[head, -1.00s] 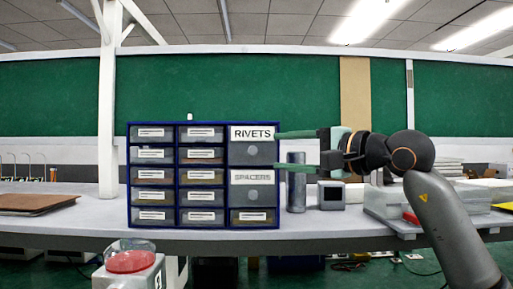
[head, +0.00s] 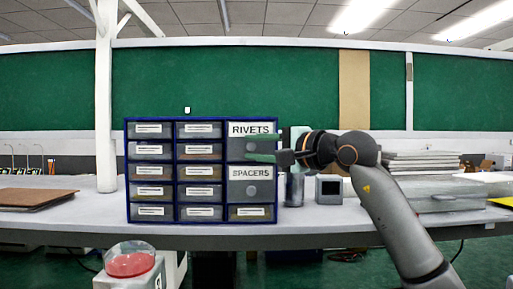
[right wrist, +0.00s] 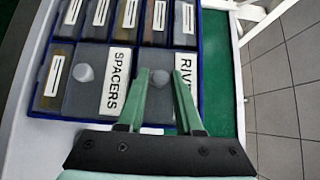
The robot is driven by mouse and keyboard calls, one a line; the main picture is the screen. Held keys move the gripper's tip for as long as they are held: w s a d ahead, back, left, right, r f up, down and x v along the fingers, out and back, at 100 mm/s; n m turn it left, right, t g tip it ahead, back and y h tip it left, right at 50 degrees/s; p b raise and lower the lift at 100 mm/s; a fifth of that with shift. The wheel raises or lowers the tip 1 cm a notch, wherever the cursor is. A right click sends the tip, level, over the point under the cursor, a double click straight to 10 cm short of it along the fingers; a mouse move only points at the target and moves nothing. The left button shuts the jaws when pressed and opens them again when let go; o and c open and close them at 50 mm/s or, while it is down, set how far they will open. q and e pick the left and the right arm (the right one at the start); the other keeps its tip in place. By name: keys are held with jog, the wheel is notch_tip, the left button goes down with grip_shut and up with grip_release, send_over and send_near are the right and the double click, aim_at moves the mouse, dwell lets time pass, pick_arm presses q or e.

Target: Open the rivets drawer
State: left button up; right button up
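The rivets drawer (head: 250,129), with a white RIVETS label and a grey front, is at the top right of the blue drawer cabinet (head: 175,170). It looks closed. My right gripper (head: 250,147) has its green fingers apart in front of this drawer. Part of the RIVETS label (right wrist: 185,68) is hidden by a finger. My left gripper is not in view.
The spacers drawer (head: 251,188) is directly below, with its own knob. A grey cylinder (head: 295,190) and a small grey box (head: 329,189) stand right of the cabinet, under my right arm. A red dome button (head: 130,263) is at the front left.

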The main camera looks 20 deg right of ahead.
grip_shut()
dwell(1.0)
